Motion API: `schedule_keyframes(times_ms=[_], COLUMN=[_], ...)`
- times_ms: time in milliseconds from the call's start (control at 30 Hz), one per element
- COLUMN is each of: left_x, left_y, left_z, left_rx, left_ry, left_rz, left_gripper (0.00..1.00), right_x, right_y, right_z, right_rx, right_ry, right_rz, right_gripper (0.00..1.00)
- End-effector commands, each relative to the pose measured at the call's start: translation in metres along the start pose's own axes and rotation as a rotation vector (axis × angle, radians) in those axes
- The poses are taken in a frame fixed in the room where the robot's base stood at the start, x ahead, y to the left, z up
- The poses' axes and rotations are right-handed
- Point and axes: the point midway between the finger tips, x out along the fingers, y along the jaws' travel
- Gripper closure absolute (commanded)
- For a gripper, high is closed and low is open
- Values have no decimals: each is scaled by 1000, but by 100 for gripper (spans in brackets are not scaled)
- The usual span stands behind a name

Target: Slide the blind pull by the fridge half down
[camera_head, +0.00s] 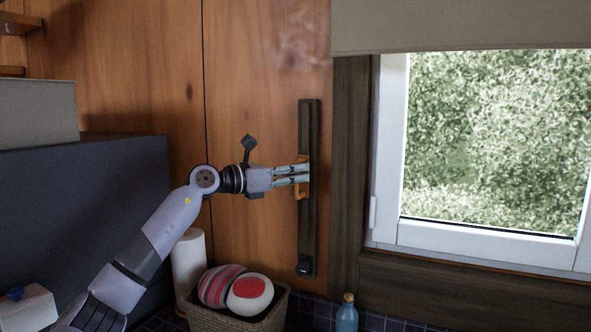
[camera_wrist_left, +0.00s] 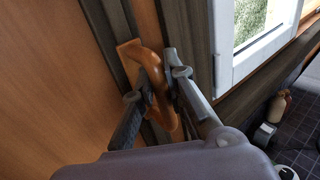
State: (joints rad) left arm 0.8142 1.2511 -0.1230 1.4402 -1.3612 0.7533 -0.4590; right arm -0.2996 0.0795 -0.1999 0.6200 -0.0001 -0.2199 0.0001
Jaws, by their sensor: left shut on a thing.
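The blind pull is an orange-brown handle (camera_head: 301,192) on a dark vertical rail (camera_head: 308,235) fixed to the wood wall, left of the window. It sits around the middle of the rail. My left gripper (camera_head: 304,174) is at the pull, coming in from the left. In the left wrist view, the curved pull (camera_wrist_left: 158,88) lies between the two fingers of my left gripper (camera_wrist_left: 152,90), which is shut on it. The fingers hide part of the pull in the head view. The blind (camera_head: 460,25) covers the top of the window. My right gripper is not in view.
The window (camera_head: 490,150) with a white frame is right of the rail. Below stand a basket (camera_head: 235,312) with round cushion-like items, a paper roll (camera_head: 187,262) and a blue bottle (camera_head: 347,315). A large dark box-like unit (camera_head: 90,200) is at left.

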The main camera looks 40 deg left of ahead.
Motion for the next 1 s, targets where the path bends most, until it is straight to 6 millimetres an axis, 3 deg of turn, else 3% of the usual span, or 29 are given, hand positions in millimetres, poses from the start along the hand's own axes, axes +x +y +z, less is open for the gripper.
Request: schedule_keyframes(times_ms=[267, 300, 600, 1000], left_x=[-1, -1, -1, -5], left_y=[1, 1, 1, 2], left_z=[4, 4, 4, 2], left_rx=[1, 1, 1, 1], left_ry=[-7, -7, -7, -5], left_rz=[4, 4, 4, 6], left_gripper=[100, 86, 67, 67], right_x=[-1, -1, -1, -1], right_y=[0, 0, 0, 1], right_z=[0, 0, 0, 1], right_rx=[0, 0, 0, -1], right_ry=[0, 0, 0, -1], right_rz=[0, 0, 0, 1], right_gripper=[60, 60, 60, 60])
